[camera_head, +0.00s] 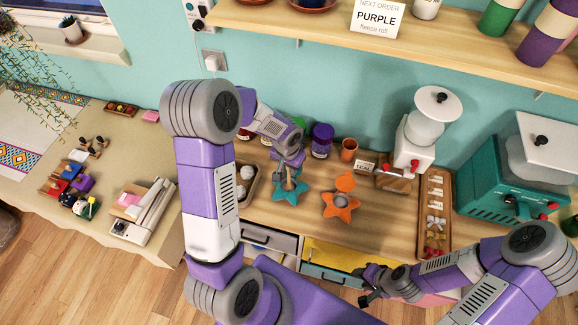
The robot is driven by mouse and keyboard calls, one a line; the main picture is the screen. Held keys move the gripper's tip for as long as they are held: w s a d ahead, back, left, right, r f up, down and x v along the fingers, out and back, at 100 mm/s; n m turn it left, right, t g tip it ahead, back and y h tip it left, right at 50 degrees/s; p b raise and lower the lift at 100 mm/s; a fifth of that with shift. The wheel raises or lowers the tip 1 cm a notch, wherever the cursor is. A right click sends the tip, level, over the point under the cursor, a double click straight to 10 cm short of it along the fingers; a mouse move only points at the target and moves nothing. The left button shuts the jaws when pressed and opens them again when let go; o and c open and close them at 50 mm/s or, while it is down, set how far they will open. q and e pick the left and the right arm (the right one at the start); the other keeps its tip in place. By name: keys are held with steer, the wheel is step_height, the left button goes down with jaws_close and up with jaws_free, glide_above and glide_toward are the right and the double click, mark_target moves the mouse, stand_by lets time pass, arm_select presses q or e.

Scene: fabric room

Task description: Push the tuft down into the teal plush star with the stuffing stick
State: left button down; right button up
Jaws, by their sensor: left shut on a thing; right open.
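The teal plush star (291,194) lies on the wooden worktop, left of an orange star. My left gripper (289,165) is directly above the teal star, pointing down, shut on a thin thing that looks like the stuffing stick. The stick is mostly hidden by the fingers, and I cannot tell how deep its lower end reaches. I cannot make out the tuft at the teal star's middle. My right gripper (368,287) is open and empty, low in front of the worktop drawers, away from the star.
The orange star (341,207) lies close on the right. A tray with white tufts (246,173) is on the left, partly behind my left arm. Purple jars (322,140) and an orange cup (348,149) stand behind. A wooden parts tray (434,215) and teal machine (500,178) are on the right.

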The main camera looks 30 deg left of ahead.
arm_select(q)
step_height(320, 180, up, 11)
steer(key=p, duration=0.8)
stand_by(0.5)
